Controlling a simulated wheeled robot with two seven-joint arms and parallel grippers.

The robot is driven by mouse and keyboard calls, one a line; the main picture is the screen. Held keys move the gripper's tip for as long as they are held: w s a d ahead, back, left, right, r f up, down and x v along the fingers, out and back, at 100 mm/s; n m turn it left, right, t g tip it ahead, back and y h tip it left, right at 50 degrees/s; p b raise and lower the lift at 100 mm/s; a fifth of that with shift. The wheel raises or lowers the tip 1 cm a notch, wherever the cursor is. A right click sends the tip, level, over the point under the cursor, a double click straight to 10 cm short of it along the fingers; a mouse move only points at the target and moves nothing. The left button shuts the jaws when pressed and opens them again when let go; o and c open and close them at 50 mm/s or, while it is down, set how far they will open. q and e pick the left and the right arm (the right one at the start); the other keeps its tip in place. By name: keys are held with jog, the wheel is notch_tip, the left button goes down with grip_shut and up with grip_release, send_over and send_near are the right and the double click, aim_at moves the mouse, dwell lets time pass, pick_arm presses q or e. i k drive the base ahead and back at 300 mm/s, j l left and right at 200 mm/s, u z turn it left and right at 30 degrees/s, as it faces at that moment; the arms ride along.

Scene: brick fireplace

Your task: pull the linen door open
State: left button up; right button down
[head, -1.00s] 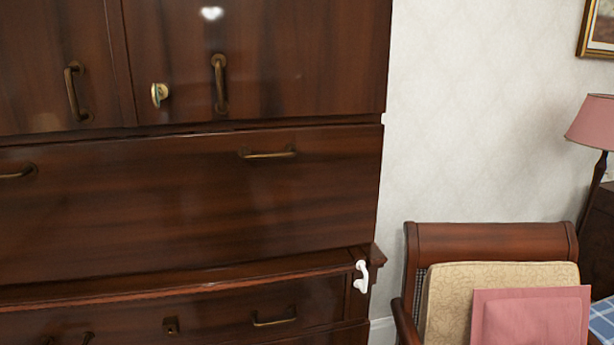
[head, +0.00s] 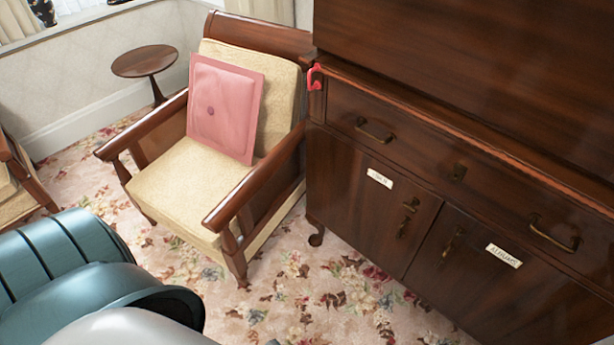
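The dark wooden cabinet has two lower doors, both closed. The left door (head: 360,215) carries a white label (head: 380,178) too small to read surely, and a brass handle (head: 408,216) near its right edge. The right door (head: 490,295) carries a white label (head: 503,256) that seems to read "ALBUMS", and a brass handle (head: 452,241) near its left edge. I cannot confirm from the lettering which is the linen door. Neither of my grippers shows; only teal and grey parts of my own body fill the lower left corner.
A wooden armchair (head: 236,205) with a pink cushion (head: 225,108) stands close to the cabinet's left side. The floral carpet (head: 340,290) before the doors is clear.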

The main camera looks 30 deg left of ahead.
aim_at(358, 196)
jog(key=u, duration=0.7)
